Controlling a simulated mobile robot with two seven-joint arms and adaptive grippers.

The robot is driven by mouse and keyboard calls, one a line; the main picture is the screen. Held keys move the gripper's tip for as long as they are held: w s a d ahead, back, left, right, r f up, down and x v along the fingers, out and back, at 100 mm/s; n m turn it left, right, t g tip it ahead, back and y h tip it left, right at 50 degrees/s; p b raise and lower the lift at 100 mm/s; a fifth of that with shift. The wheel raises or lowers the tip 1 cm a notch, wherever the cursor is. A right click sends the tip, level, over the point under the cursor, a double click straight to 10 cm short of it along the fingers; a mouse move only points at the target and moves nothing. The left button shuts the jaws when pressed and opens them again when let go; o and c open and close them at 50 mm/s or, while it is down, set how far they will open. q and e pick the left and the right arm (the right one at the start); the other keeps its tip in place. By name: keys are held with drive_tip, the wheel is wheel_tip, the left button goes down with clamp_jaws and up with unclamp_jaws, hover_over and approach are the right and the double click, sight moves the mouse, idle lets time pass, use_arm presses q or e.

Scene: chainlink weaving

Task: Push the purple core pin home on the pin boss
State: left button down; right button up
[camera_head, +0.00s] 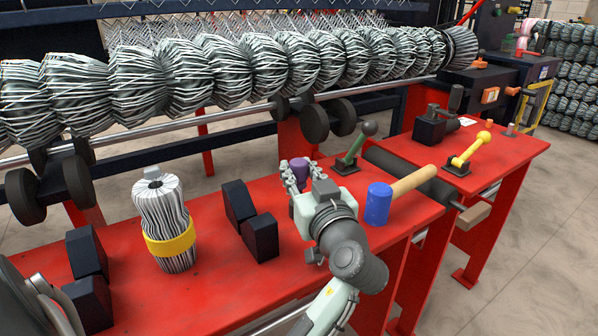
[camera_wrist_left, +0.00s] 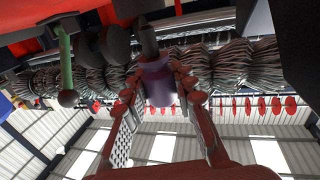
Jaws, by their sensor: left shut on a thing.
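The purple core pin (camera_head: 299,169) stands upright over the red bench. My left gripper (camera_head: 295,178) is shut on it, with a finger on each side. In the left wrist view, which is upside down, the purple pin (camera_wrist_left: 157,84) sits between the two fingers (camera_wrist_left: 158,92). A dark post (camera_wrist_left: 147,38) meets the pin's bench-side end. It may be the pin boss, but I cannot tell how far the pin is seated on it. In the head view my gripper and arm hide the pin's lower end. My right gripper is not in view.
A blue-headed mallet (camera_head: 378,204) lies just right of my left wrist. A green-handled lever (camera_head: 355,147) stands behind it. Dark blocks (camera_head: 260,238) and a wire bundle with a yellow band (camera_head: 168,243) stand to the left. A yellow lever (camera_head: 468,151) is on the right bench.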

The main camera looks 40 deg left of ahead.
use_arm(q)
drive_tip(key=shift+f, duration=0.2)
drive_tip(key=shift+f+b, duration=0.1)
drive_tip(key=shift+b, duration=0.25)
drive_tip(key=shift+f, duration=0.1)
drive_tip(key=c, duration=1.5)
unclamp_jaws()
drive_tip(key=o, duration=0.3)
drive_tip(key=shift+o, duration=0.2)
drive_tip(key=shift+f, duration=0.15)
